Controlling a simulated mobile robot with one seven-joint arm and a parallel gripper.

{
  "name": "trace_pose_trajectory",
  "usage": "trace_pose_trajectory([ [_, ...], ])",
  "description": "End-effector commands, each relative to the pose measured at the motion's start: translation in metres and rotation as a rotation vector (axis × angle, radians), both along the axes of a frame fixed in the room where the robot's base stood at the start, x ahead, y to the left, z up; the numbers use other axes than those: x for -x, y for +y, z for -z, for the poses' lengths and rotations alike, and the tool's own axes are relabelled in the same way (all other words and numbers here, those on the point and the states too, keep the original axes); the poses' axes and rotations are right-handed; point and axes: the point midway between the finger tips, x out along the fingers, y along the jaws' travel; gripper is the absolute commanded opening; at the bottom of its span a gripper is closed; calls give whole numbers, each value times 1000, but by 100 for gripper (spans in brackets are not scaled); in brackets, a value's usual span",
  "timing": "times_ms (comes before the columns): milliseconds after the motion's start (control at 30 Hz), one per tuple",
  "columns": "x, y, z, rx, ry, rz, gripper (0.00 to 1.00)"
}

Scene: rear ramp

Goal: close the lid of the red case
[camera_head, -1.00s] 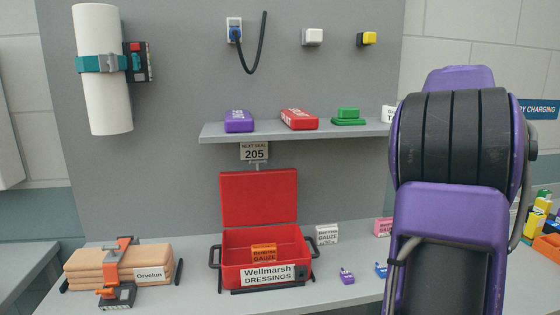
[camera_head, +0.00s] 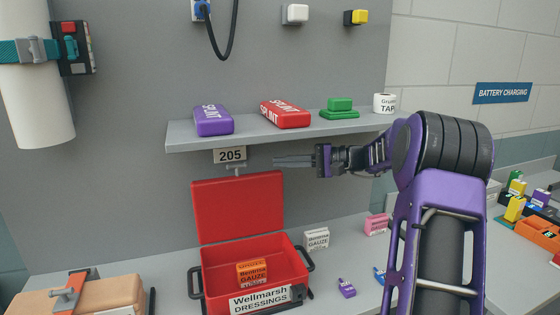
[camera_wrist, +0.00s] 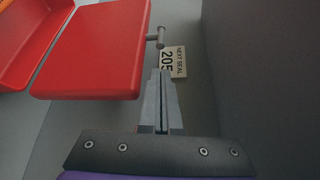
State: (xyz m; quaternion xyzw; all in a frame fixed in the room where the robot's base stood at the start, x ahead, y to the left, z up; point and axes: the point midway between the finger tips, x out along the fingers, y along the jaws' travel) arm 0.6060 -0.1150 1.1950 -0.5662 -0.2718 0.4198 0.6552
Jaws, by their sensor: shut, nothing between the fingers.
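The red case (camera_head: 210,264) stands on the counter with its lid (camera_head: 238,207) open and upright against the grey back panel. An orange gauze box (camera_head: 251,272) sits inside it. My gripper (camera_head: 278,161) is shut and empty, pointing left just above the lid's upper right corner, below the shelf. In the wrist view the shut fingers (camera_wrist: 160,80) point toward the seal tag (camera_wrist: 173,63), with the red lid (camera_wrist: 95,50) to their left. The fingers appear apart from the lid; exact depth is hard to tell.
A shelf (camera_head: 188,138) with splint boxes is just above my gripper. The tag 205 (camera_head: 230,155) and a small metal peg (camera_head: 235,168) are close to the lid's top. A white gauze box (camera_head: 316,238) stands right of the case. An orange-strapped tan bundle (camera_head: 118,294) lies left.

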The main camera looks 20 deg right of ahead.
Motion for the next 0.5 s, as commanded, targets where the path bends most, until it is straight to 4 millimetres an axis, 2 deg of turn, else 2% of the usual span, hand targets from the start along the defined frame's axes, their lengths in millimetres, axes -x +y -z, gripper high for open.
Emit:
trace_pose_trajectory([
  [100,-11,22,2,0,1,-5,0],
  [300,-28,51,7,2,2,-4,0],
  [500,-38,65,10,3,2,-2,0],
])
